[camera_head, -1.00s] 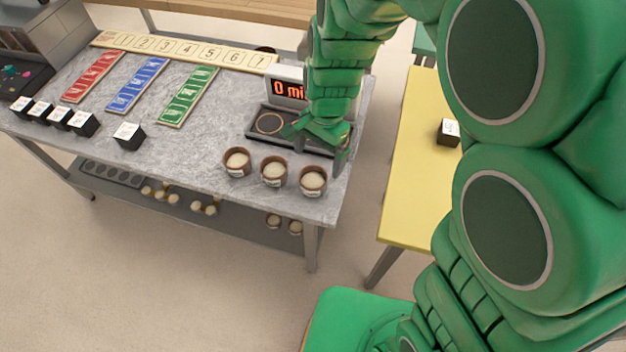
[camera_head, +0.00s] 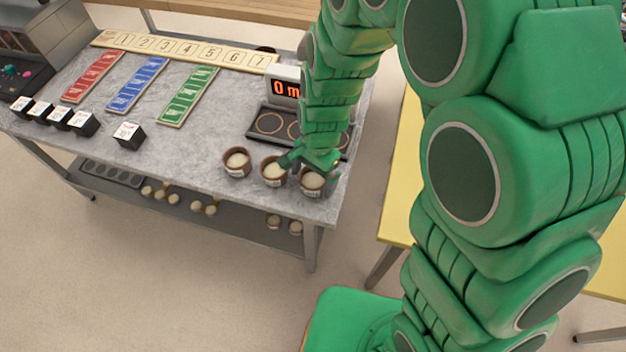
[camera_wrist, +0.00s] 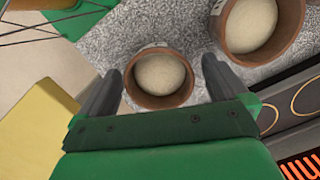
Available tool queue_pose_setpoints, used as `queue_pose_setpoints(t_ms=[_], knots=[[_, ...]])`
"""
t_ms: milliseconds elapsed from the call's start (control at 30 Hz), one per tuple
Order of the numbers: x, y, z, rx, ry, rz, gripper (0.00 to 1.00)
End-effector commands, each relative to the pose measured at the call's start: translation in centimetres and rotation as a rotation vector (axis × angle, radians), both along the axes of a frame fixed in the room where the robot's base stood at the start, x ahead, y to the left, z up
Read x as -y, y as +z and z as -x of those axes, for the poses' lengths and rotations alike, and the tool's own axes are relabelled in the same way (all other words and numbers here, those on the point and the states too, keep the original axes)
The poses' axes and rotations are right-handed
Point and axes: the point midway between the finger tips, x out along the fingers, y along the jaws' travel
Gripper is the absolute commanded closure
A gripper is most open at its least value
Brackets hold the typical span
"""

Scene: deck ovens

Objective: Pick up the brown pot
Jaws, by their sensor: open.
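Three brown pots with pale dough stand in a row near the front right corner of the grey table: the right pot (camera_head: 312,192), the middle pot (camera_head: 272,183) and the left pot (camera_head: 238,173). My gripper (camera_head: 307,167) is over the right pot and partly covers it and the middle pot. In the wrist view, my open gripper (camera_wrist: 160,65) has one finger on each side of a pot (camera_wrist: 160,103), with gaps between fingers and pot. A second pot (camera_wrist: 291,40) is at the upper right of that view, outside the fingers.
White-topped black blocks (camera_head: 129,136) and coloured cards (camera_head: 187,96) are further left. A yellow table (camera_head: 400,200) stands to the right.

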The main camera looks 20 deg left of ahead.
Motion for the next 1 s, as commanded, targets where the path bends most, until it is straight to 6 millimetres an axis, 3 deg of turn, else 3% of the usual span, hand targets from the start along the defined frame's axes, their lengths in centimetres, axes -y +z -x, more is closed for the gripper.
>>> queue_pose_setpoints(t_ms=[200,600,1000], knots=[[0.01,-0.05,0.02,0.000,0.000,0.000,0.02],[0.02,-0.05,0.05,0.000,0.000,0.001,0.62],[0.05,0.69,0.04,-0.001,0.000,0.002,0.63]])
